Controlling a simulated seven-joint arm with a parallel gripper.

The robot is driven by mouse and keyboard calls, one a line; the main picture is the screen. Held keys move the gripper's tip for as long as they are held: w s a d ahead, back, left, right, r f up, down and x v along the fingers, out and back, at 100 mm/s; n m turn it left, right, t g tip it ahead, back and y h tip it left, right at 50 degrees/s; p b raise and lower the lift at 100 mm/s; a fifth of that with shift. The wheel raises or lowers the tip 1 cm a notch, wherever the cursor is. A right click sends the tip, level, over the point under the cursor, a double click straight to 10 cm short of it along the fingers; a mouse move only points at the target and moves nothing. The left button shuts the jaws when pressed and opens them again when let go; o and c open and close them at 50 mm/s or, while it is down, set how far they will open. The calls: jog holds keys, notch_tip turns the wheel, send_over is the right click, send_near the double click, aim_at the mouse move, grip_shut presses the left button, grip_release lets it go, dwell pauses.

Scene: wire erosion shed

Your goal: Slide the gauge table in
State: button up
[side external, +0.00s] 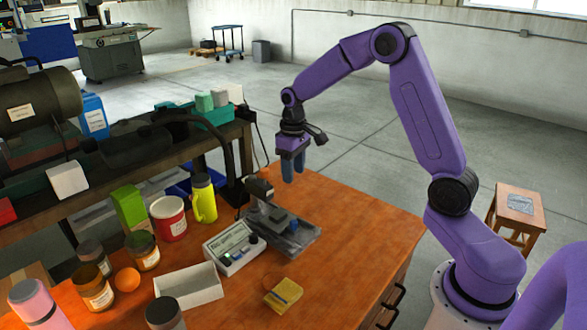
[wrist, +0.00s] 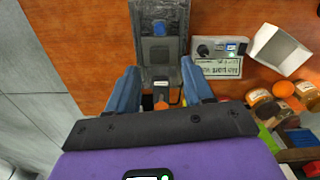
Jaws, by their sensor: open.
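The gauge (side external: 302,243) is a grey and black device with a flat base and a dark upright head (side external: 259,190) on the orange bench. A small dark block, seemingly the gauge table (side external: 278,215), sits on the base; it also shows in the wrist view (wrist: 159,50). How far the table is slid cannot be told. My gripper (side external: 293,177) is purple with blue fingers. It hangs pointing down, above and behind the gauge, touching nothing. In the wrist view my gripper (wrist: 160,80) is open and empty, its fingers on either side of the gauge's near end.
A control box (side external: 234,247) with buttons stands left of the gauge. A white tray (side external: 188,286), a yellow block (side external: 284,294), a yellow bottle (side external: 203,198), a red tin (side external: 169,218) and several jars share the bench. The bench's right side (side external: 360,230) is clear.

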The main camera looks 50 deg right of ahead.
jog(key=shift+d+f, duration=0.1)
jog(key=shift+d, duration=0.05)
jog(key=c, duration=0.5)
jog(key=d+f+n, duration=0.1)
jog(key=d+f, duration=0.1)
jog(key=s+d+f+n+t+h, duration=0.1)
jog(key=d, duration=0.2)
jog(key=d+f+n+t, duration=0.1)
jog(key=d+f, duration=0.1)
jog(key=d, duration=0.1)
jog(key=shift+s+d+f+n+h, duration=0.15)
jog(key=shift+d+f+n+h, duration=0.1)
jog(key=shift+f+n+h, duration=0.15)
grip_shut()
jog(key=s+d+f+n+t+y, duration=0.1)
jog(key=s+f+n+t+y, duration=0.2)
jog(key=s+f+n, duration=0.4)
jog(key=s+a+n+y, duration=0.3)
jog(key=s+a+n, duration=0.1)
jog(key=a, duration=0.1)
jog(key=shift+t, duration=0.4)
jog(key=x, duration=0.8)
jog(key=shift+w+a, duration=0.2)
jog(key=shift+a, duration=0.2)
jog(key=w, duration=0.2)
jog(key=shift+w+r, duration=0.15)
jog(key=shift+w, duration=0.9)
